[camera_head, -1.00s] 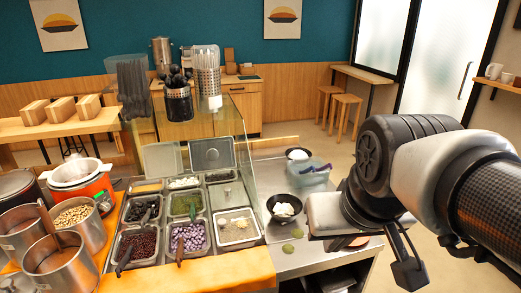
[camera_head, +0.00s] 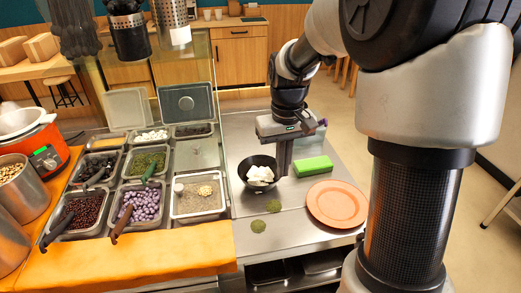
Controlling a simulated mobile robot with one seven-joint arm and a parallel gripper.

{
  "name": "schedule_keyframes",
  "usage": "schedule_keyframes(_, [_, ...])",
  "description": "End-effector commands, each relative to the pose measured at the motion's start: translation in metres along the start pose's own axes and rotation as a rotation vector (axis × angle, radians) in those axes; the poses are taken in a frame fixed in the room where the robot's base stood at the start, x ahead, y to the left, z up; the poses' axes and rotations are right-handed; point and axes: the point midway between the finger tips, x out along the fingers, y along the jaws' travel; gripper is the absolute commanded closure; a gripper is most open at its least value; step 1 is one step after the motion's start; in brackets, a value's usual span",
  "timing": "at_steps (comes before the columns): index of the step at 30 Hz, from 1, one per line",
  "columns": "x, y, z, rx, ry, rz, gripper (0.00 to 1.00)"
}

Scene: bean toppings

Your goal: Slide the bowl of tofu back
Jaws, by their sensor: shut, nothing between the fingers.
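A black bowl (camera_head: 244,177) with white tofu (camera_head: 260,175) in it stands upright on the steel counter, right of the topping trays. My gripper (camera_head: 283,172) points down at the bowl's right side. Its fingers are shut with nothing between them. The fingertips are close to the bowl's right rim; I cannot tell whether they touch it.
A green block (camera_head: 314,166) lies right of my gripper. An orange plate (camera_head: 337,204) sits at the front right, and green round pieces (camera_head: 258,226) lie in front of the bowl. Topping trays (camera_head: 199,197) and a glass guard stand to the left. Bare counter (camera_head: 240,130) shows behind the bowl.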

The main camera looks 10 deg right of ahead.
Motion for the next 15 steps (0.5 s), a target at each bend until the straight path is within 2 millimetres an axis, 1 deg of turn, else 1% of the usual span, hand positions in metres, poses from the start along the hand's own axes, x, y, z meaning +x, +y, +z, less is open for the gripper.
schedule_keyframes(1, [0.005,0.0,-0.002,-0.001,-0.005,-0.002,1.0])
schedule_keyframes(5, [0.013,0.001,-0.003,-0.002,-0.012,-0.004,1.0])
schedule_keyframes(8, [0.025,0.001,-0.003,-0.002,-0.012,-0.004,1.0])
schedule_keyframes(11, [0.044,0.001,-0.002,-0.003,-0.015,-0.005,1.0])
schedule_keyframes(15, [0.075,0.001,-0.001,-0.002,-0.015,-0.004,1.0])
